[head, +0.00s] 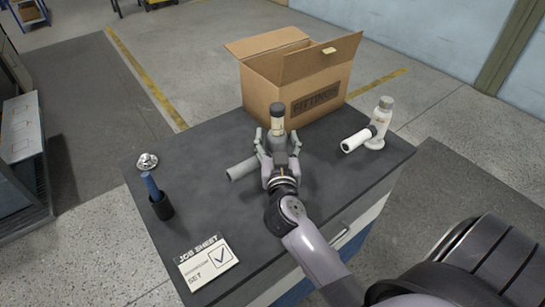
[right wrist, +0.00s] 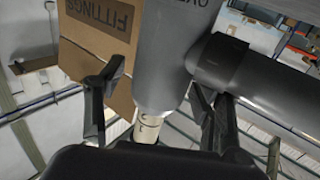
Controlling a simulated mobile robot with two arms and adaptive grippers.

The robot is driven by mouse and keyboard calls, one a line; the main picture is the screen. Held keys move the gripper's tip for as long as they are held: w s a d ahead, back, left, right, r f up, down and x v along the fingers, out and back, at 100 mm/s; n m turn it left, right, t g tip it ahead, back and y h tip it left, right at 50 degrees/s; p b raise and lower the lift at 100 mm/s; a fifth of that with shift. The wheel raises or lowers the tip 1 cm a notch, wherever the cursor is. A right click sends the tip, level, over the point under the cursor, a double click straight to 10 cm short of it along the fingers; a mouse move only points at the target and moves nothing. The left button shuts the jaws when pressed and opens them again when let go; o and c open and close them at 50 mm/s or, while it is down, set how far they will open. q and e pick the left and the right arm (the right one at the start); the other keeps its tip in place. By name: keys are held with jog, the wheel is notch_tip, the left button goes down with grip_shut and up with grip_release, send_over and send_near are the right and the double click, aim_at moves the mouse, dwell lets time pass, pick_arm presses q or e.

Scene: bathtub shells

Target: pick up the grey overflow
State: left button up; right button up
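The grey overflow (head: 243,169) is at the middle of the dark worktop, in front of the cardboard box. Its side pipe points to the lower left and its capped upright part (head: 277,119) rises past my gripper. My right gripper (head: 279,142) has its fingers spread to either side of the upright part. In the right wrist view the grey overflow (right wrist: 168,60) stands between the fingers, with a gap at the left finger. Its side pipe (right wrist: 270,85) runs off to the right. Contact at the right finger is hard to tell. My left gripper is not in view.
An open cardboard box (head: 318,98) stands behind. A white fitting of similar shape (head: 381,122) stands at the right. A blue-handled tool (head: 151,186) in a dark cup, a shiny metal part (head: 147,161) and a job sheet (head: 207,262) are on the left.

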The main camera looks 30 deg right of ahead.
grip_shut()
dwell(0.6)
